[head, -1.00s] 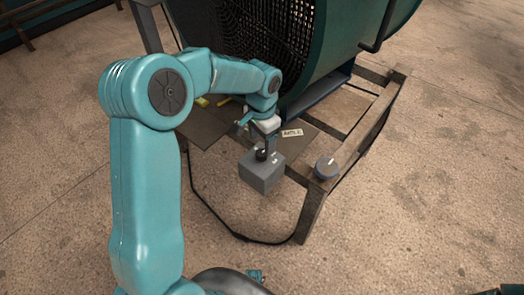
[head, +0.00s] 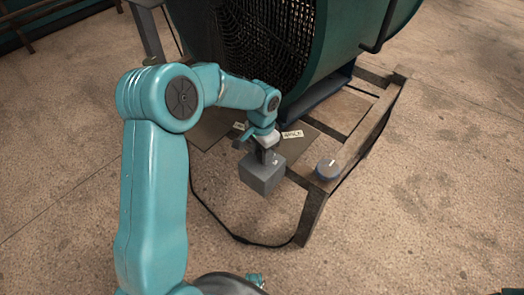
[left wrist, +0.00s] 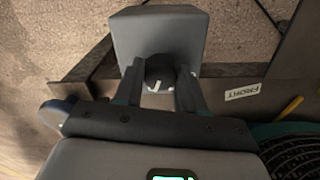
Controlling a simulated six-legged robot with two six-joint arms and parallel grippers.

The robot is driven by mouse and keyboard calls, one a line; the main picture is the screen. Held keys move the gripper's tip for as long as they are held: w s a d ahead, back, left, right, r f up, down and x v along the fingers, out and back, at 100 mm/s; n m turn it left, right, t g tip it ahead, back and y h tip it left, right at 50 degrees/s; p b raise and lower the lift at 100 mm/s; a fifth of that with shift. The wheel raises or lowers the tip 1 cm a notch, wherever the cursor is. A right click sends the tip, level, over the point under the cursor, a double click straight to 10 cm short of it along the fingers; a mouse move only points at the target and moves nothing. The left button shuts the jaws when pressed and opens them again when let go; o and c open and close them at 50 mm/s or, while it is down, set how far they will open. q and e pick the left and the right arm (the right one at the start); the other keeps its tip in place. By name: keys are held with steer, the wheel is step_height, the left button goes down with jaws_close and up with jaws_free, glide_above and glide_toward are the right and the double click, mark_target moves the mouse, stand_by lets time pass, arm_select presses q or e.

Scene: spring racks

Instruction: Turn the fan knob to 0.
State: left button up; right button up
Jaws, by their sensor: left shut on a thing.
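The fan knob (left wrist: 158,72) is dark and round with a white mark, on the face of a grey control box (head: 262,174). In the head view the box is at the front left end of the fan's stand, and the gripper hides most of the knob. My left gripper (left wrist: 159,84) has one finger on each side of the knob and is shut on it. In the head view this gripper (head: 266,152) is right over the box. The knob's scale is not readable. My right gripper is not in view.
The large green fan (head: 270,45) stands behind the box on a brown metal frame (head: 312,212). A round blue-grey object (head: 328,170) sits on the frame's near corner. A small label (head: 292,134) lies nearby. A black cable (head: 235,235) runs along the floor.

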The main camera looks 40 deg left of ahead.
arm_select(q)
steer(key=n+b, duration=0.1)
steer(key=n, duration=0.2)
steer(key=shift+n, duration=0.3)
steer(key=n+b, duration=0.1)
steer(key=n, duration=0.3)
steer(key=shift+n, duration=0.3)
steer(key=n+b, duration=0.1)
steer(key=n, duration=0.3)
steer(key=shift+w, duration=0.1)
steer(key=shift+n+b, duration=0.6)
steer(key=shift+n, duration=1.2)
steer(key=shift+r, duration=0.1)
steer(key=o, duration=1.1)
steer(key=shift+c, duration=0.2)
